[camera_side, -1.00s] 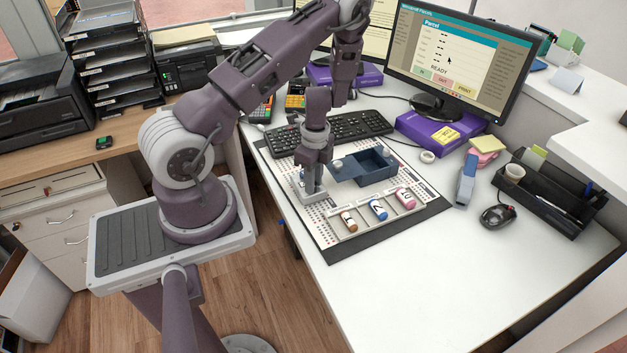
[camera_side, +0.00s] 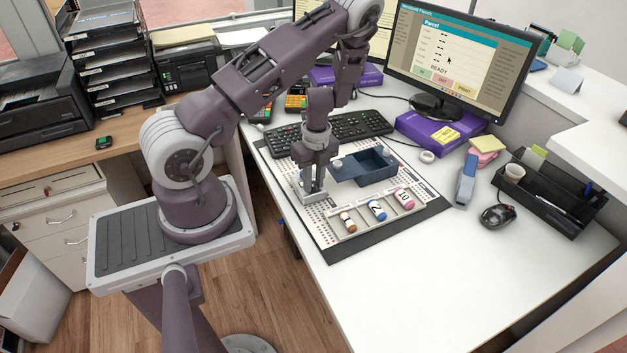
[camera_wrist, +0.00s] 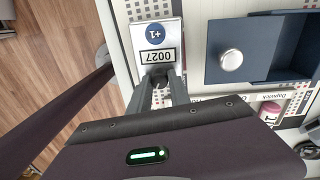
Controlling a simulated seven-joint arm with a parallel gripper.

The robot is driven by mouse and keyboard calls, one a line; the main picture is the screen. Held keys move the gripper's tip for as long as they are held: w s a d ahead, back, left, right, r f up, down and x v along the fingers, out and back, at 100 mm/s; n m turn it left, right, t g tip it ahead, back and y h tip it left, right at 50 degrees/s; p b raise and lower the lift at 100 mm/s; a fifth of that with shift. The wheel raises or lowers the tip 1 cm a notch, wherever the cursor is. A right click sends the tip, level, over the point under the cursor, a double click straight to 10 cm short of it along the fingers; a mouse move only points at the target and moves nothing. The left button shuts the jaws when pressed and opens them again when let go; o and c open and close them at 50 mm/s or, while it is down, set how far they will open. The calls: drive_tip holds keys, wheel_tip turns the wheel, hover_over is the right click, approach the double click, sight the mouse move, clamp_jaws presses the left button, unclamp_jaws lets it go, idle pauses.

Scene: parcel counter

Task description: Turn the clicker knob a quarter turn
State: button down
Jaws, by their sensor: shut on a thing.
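The clicker (camera_wrist: 154,40) is a pale box with a blue "+1" button and a counter window reading 0027, upside down in the wrist view. It also shows in the side view (camera_side: 299,188), partly hidden by my gripper. My gripper (camera_wrist: 161,86) is shut on the dark clicker knob (camera_wrist: 160,80) at the box's near end. The knob is mostly hidden between the fingers, so its angle is hard to read. In the side view my gripper (camera_side: 313,193) points down at the clicker.
A dark blue open tray (camera_side: 376,164) with a silver round knob stands close beside the clicker. Several small bottles, including a pink one (camera_side: 404,198), lie in a pale labelled rack in front. A keyboard (camera_side: 350,124) is behind.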

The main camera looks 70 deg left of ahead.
drive_tip(key=m, duration=1.2)
drive_tip(key=shift+s+m, duration=0.1)
drive_tip(key=shift+m, duration=0.2)
drive_tip(key=shift+y, duration=0.3)
drive_tip(key=c, duration=1.2)
unclamp_jaws()
